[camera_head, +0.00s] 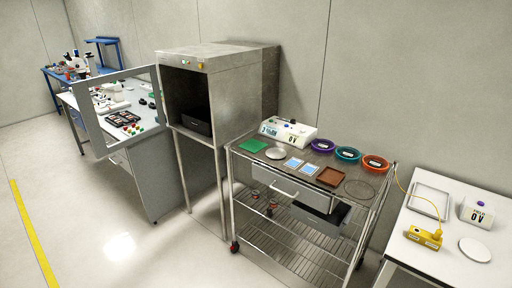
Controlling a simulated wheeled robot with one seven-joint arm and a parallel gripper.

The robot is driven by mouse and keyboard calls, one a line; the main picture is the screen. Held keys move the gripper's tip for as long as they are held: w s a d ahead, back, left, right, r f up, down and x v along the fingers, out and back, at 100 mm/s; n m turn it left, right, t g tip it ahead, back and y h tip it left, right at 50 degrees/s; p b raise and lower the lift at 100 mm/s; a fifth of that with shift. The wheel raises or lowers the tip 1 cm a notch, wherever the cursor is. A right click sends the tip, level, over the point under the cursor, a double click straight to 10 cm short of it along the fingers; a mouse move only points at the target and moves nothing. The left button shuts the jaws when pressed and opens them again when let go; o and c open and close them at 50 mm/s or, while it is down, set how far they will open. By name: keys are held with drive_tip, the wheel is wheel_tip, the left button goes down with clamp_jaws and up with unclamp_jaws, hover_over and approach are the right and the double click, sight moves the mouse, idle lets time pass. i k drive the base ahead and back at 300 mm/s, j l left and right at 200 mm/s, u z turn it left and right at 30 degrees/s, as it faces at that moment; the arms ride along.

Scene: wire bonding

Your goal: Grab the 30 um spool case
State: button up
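Three round cases stand in a row along the back right of the wire cart's top: a purple one (323,146), a teal one (347,154) and an orange-red one (375,162). Each has a small pale label, too small to read, so I cannot tell which is the 30 um spool case. My gripper is not in view.
The cart top (265,163) also holds a green board (253,146), a round pale dish (275,153), blue-white squares (293,163), a brown tray (330,176) and a white box (287,132). A metal cabinet (220,60) with an open door stands left. The floor in front is clear.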

sight(255, 194)
drive_tip(key=i+l+u, duration=0.15)
drive_tip(key=i, duration=1)
